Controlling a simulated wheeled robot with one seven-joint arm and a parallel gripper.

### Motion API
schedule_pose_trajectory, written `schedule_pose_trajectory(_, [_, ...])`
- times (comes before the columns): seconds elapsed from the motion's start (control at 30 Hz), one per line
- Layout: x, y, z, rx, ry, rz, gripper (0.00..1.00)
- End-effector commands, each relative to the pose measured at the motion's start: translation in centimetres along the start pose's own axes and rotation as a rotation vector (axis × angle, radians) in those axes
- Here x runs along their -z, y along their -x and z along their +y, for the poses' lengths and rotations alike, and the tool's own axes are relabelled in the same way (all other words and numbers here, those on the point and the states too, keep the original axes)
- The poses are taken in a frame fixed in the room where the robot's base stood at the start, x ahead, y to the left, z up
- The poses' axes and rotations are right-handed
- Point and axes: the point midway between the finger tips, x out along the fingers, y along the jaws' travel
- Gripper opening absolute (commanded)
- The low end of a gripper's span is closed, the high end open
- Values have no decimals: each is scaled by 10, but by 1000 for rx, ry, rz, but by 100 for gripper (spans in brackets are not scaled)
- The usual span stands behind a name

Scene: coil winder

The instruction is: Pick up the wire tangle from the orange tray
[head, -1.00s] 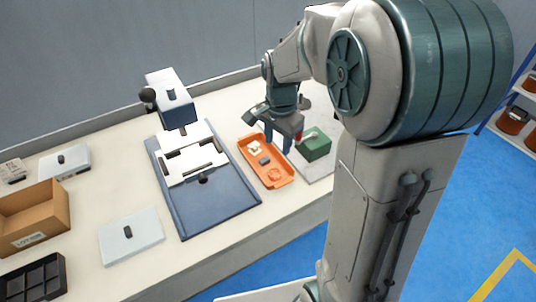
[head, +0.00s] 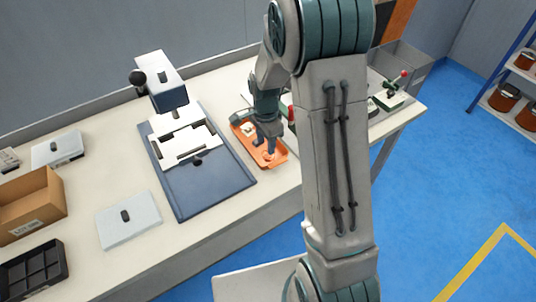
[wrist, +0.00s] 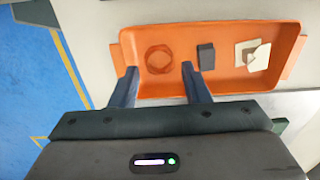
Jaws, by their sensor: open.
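The wire tangle (wrist: 159,59) is a flat orange-brown coil lying at the left end of the orange tray (wrist: 225,29) in the wrist view. In the head view the tray (head: 241,128) sits on the bench right of the blue machine, and my arm and fingers partly cover it. My gripper (wrist: 158,76) is open and empty, its fingers apart with the tangle between and just beyond their tips in the wrist view. In the head view my gripper (head: 265,147) is low over the tray's near end. I cannot tell whether the fingers touch the tray.
In the tray, a dark block (wrist: 206,57) lies right of the tangle, beside pale paper-like scraps (wrist: 254,55). The blue machine base (head: 215,185) stands left of the tray. A grey lidded plate (head: 128,219) and a cardboard box (head: 28,205) lie farther left. Bare bench lies between.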

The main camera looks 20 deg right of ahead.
Motion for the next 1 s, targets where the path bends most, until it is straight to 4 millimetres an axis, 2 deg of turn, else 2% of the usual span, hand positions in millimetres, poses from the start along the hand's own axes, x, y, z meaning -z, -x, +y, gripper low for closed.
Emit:
schedule_pose_trajectory(0.33, [9, -42, 2, -4, 0, -1, 42])
schedule_pose_trajectory(0.67, [9, -49, 2, -1, 0, 0, 42])
schedule_pose_trajectory(0.8, [9, -49, 2, -1, 0, 0, 15])
schedule_pose_trajectory(1.0, [9, -49, 2, -1, 0, 0, 14])
